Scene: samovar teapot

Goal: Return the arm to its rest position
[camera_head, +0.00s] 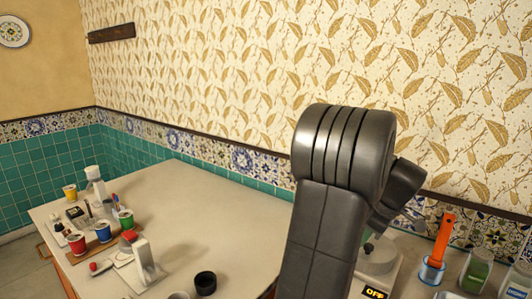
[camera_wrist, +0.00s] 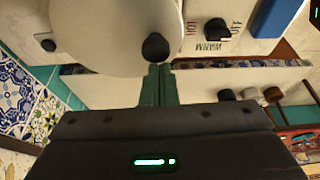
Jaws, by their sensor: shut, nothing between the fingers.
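My arm rises in the middle right of the head view, folded over at a grey ribbed joint. My gripper is hidden behind it there. In the wrist view my gripper (camera_wrist: 158,78) has its two dark green fingers together, with nothing between them. Their tips appear close to a black knob (camera_wrist: 155,46) on a large cream rounded body (camera_wrist: 110,25). I cannot tell whether they touch it. Beside that body is a cream panel with a black dial (camera_wrist: 217,29) and the words HOT, WARM and OFF.
A pale counter (camera_head: 215,225) carries several coloured cups, including a red one (camera_head: 76,244), at the left. A black cup (camera_head: 205,283) stands near the front. An orange-handled tool (camera_head: 442,240) and a green-filled jar (camera_head: 475,272) are at the right. The counter's middle is clear. A tiled wall stands behind.

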